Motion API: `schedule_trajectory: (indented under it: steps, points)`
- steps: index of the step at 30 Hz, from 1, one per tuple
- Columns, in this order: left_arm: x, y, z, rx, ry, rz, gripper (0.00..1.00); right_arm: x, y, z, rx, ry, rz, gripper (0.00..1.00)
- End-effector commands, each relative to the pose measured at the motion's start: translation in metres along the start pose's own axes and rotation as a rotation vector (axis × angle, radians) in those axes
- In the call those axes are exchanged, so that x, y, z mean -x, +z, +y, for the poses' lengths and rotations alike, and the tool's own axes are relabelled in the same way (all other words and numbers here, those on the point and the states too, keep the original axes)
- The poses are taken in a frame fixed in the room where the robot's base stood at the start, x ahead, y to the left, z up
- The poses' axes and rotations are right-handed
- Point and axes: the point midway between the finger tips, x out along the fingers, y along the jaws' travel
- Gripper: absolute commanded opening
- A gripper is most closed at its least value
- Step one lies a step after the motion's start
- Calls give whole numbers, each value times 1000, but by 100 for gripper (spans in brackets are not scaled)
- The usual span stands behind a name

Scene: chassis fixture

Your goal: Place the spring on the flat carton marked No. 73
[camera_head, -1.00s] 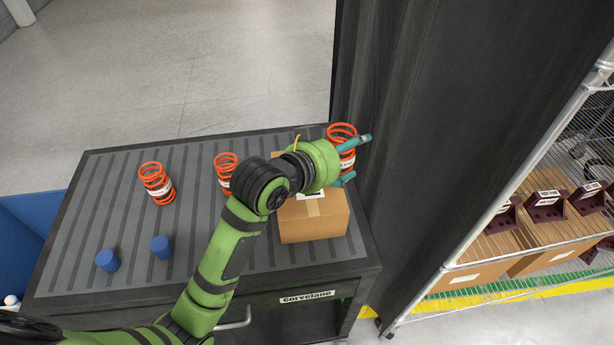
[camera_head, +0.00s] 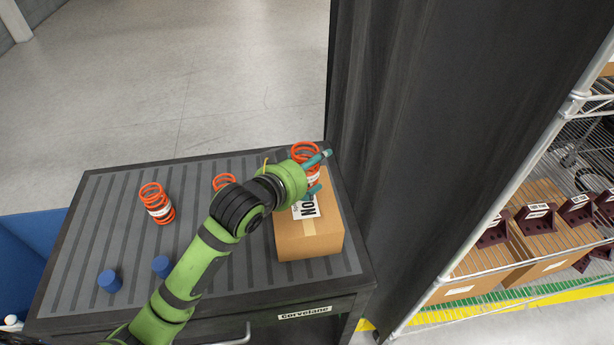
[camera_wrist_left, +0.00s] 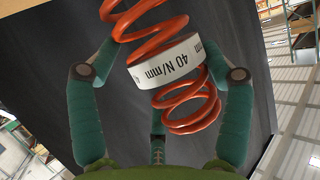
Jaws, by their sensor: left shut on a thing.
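My left gripper (camera_head: 318,174) is shut on an orange spring (camera_head: 306,152) with a white band. In the left wrist view the spring (camera_wrist_left: 165,62) sits between the teal fingers, and its band reads 40 N/mm. In the head view the gripper and spring are over the far part of a brown carton (camera_head: 310,238). The carton has a white label, partly covered by my gripper; "NO" shows, but the number is hidden. I cannot tell whether the spring touches the carton. My right gripper is not in view.
Another orange spring (camera_head: 157,203) stands on the ribbed grey cart top (camera_head: 190,240), and one (camera_head: 223,182) is partly behind my arm. Two blue cylinders (camera_head: 110,281) are at the front left. A dark curtain (camera_head: 420,130) and a wire shelf (camera_head: 540,170) are at right.

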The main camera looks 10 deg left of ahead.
Motion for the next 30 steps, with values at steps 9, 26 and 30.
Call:
schedule_trajectory:
  steps: [9,26,30]
  points:
    - [-9,28,-5,2,1,2,27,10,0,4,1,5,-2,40]
    - [-15,43,-4,0,1,2,100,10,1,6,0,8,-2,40]
    - [-15,43,-4,0,1,2,100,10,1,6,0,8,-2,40]
